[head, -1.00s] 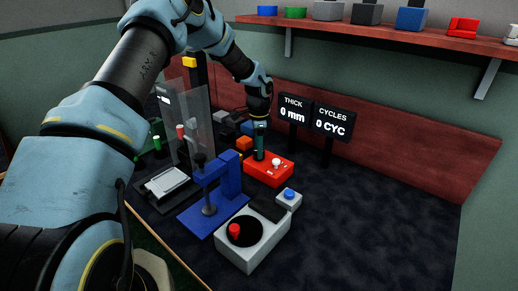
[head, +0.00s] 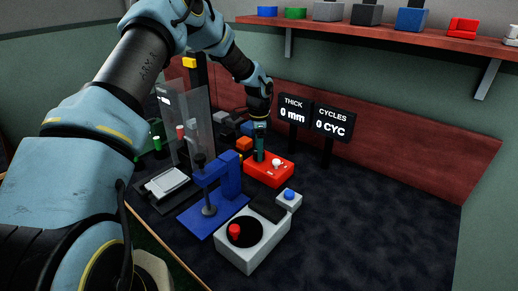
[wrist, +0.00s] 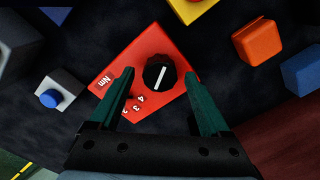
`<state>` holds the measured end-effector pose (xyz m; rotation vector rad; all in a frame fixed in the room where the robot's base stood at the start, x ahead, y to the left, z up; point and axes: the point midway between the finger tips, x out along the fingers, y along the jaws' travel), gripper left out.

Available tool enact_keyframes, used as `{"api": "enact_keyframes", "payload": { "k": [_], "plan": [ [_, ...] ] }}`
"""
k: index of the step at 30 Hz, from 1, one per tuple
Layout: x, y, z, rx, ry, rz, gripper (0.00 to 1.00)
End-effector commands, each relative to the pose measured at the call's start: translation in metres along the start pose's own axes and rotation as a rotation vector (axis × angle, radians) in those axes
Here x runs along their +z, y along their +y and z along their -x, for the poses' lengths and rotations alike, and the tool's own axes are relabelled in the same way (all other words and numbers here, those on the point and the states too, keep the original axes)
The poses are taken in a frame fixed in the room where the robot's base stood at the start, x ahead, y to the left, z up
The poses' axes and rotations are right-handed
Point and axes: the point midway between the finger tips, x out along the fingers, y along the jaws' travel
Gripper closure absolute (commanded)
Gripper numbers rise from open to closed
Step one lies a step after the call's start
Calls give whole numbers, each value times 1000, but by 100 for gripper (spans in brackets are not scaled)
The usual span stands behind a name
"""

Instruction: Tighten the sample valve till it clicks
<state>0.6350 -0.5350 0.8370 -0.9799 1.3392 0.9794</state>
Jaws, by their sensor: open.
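No part is labelled as the sample valve. A red box (head: 268,170) stands on the dark table under my gripper. In the wrist view the red box (wrist: 150,45) carries a black round knob (wrist: 158,70) with a white pointer line, an "Nm" label and printed digits. My gripper (wrist: 159,77) is open, with one green finger on each side of the knob's near part; I cannot tell whether they touch it. In the head view my gripper (head: 259,150) points down at the box's far left part and hides the knob there.
A blue press (head: 226,180) stands in front. Nearby are a white box (head: 262,250) with a red knob (head: 235,230) and a blue button (head: 289,194). A clear panel (head: 185,125) and an orange block (wrist: 260,40) are close. Two display signs (head: 331,122) stand behind. The table's right is clear.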

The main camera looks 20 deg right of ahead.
Motion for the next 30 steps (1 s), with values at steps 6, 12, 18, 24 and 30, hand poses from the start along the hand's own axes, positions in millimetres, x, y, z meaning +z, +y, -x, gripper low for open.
{"api": "enact_keyframes", "payload": {
  "k": [6, 12, 18, 24, 30],
  "plan": [
    [0, 0, 5, -2, 1, 0, 19],
    [0, -1, 36, -4, 1, 0, 19],
    [0, -1, 76, -5, 1, 0, 19],
    [0, -1, 101, -2, 1, 1, 19],
    [0, 0, 108, 1, 0, 0, 19]
  ]
}}
